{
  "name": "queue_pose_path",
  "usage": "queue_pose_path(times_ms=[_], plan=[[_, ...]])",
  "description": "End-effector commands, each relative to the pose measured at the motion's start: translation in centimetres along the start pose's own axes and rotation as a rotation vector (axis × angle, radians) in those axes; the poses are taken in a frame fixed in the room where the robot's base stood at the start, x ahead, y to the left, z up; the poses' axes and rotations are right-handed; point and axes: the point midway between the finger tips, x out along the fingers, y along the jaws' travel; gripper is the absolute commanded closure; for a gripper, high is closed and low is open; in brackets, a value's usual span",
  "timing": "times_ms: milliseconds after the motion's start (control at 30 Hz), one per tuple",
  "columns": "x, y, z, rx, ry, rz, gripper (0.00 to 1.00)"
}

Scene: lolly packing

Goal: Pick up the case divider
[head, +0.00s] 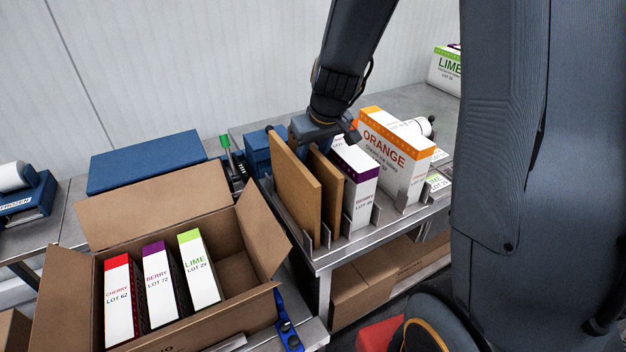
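Two upright brown boards that look like case dividers stand in a metal rack (329,238) on the steel table. The left divider (298,190) is larger in view, and the right divider (329,190) stands just beside it. My gripper (322,130) is over the top far ends of these boards, close to the right one. Its fingertips are largely hidden, so I cannot tell whether it touches or grips a board. An open cardboard case (200,331) at the lower left holds a cherry box (120,300), a berry box (160,285) and a lime box (200,270).
A berry box (361,203) and an orange box (405,165) stand right of the boards. A blue bin (145,160) lies behind the case. A blue tool (288,322) lies by the case. Cardboard boxes (365,293) sit under the table. The case's right side has free room.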

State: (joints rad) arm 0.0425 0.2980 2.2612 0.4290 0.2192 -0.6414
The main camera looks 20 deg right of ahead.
Motion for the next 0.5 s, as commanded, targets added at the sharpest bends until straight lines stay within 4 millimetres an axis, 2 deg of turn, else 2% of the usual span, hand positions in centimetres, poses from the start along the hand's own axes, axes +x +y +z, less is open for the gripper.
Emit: queue_pose_path(times_ms=[33, 167, 433, 467, 500], plan=[[0.8, 0.0, 0.1, 0.001, -0.002, -0.001, 0.64], [1.9, 0.0, 0.1, 0.001, -0.001, -0.001, 0.64], [2.1, 0.0, 0.0, 0.000, 0.000, 0.000, 0.64], [2.1, 0.0, 0.0, 0.000, 0.000, 0.000, 0.66], [2.1, 0.0, 0.0, 0.000, 0.000, 0.000, 0.72]])
